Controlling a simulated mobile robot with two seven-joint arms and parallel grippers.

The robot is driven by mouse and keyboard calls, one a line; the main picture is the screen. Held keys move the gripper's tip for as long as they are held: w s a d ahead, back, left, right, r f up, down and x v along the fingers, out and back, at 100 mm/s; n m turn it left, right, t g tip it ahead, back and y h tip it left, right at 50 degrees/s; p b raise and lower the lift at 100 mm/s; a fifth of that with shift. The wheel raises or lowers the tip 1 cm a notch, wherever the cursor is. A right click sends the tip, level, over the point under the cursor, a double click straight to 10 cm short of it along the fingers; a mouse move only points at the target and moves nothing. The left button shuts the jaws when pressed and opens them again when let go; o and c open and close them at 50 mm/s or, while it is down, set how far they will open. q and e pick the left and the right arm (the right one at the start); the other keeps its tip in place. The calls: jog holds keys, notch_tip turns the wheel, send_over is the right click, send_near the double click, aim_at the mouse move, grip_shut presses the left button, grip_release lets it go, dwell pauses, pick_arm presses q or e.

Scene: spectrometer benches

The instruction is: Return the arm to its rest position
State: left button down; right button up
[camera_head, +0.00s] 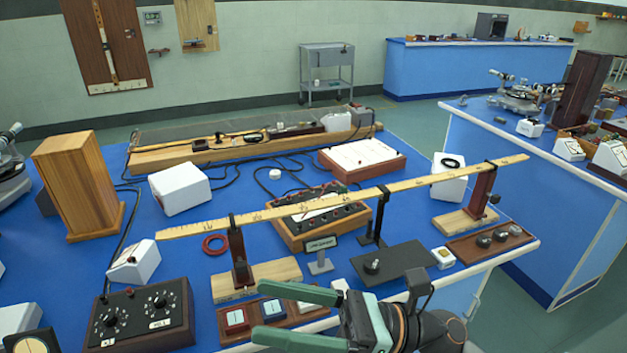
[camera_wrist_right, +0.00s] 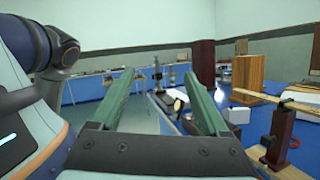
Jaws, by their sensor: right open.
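My right gripper (camera_head: 260,311) comes in at the bottom of the head view, its two green fingers pointing left and spread apart. It is open, and nothing shows between the fingers. In the right wrist view the open fingers (camera_wrist_right: 159,74) frame bench equipment farther off. Part of my arm (camera_wrist_right: 50,50) shows at the left there. My left gripper is not in view.
A long wooden rule (camera_head: 340,199) spans the bench on upright stands. A black plate (camera_head: 392,268) and a dark control box with two dials (camera_head: 140,315) stand near the front edge. Open floor (camera_head: 510,320) separates this bench from another blue bench (camera_head: 530,205) at the right.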

jog(key=w+d+f+m+t+h+p, duration=0.1)
jog(key=w+d+f+m+t+h, duration=0.4)
jog(key=m, duration=0.6)
jog(key=w+d+f+m+t+h+p, duration=0.1)
jog(key=w+d+f+m+t+h, duration=0.15)
jog(key=m+t, duration=0.65)
jog(key=w+d+f+m+t+h+p, duration=0.15)
jog(key=d+f+m+t+h, duration=0.25)
jog(key=m, duration=0.9)
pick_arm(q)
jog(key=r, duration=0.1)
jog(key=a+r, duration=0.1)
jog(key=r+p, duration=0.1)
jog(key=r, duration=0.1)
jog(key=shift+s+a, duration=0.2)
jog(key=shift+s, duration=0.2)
pick_arm(e)
jog(key=s+d+f+m+g+h, duration=0.4)
jog(key=s+f+m, duration=0.3)
jog(key=f, duration=0.5)
jog(key=s+d+f+m+g+h, duration=0.3)
jog(key=s+f+m, duration=0.4)
jog(key=f+m, duration=0.3)
notch_tip(320, 180, down, 2)
jog(key=shift+s+d+f+g+h, duration=0.25)
jog(key=shift+d+g+h, duration=0.1)
jog(key=shift+d+g, duration=0.55)
jog(key=shift+r+t, duration=0.1)
jog(key=shift+t, duration=0.2)
jog(key=shift+c, duration=0.2)
